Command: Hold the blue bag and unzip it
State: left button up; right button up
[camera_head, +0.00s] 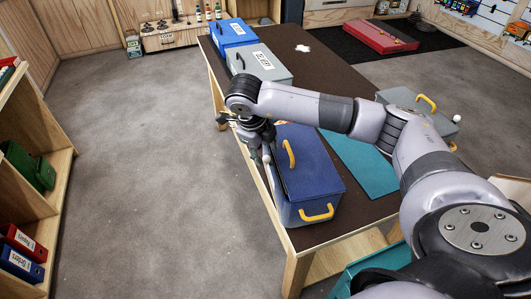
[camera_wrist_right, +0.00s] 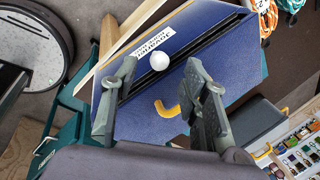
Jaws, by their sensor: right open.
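The blue bag (camera_head: 318,172) stands on the dark-topped table, with yellow handles on its top and near end. In the right wrist view, the bag (camera_wrist_right: 205,35) shows a white label, a dark zip line and a white ball (camera_wrist_right: 159,61) at the zip line. My right gripper (camera_head: 265,155) is at the left side of the bag in the head view, partly hidden by its own wrist. In the wrist view, my right gripper (camera_wrist_right: 160,75) is open, its fingers on either side of the ball. I cannot tell whether they touch it. My left gripper is out of view.
A grey box (camera_head: 262,64) and a bright blue box (camera_head: 234,33) stand farther back on the table (camera_head: 330,55). A teal mat (camera_head: 360,165) lies right of the bag. Another grey case (camera_head: 440,122) is at the right. Open floor lies to the left.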

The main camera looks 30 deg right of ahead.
aim_at(266, 157)
jog(key=shift+x, duration=1.7)
jog(key=shift+c, duration=0.3)
grip_shut()
jog(key=shift+o, duration=0.3)
grip_release()
jog(key=v, duration=1.2)
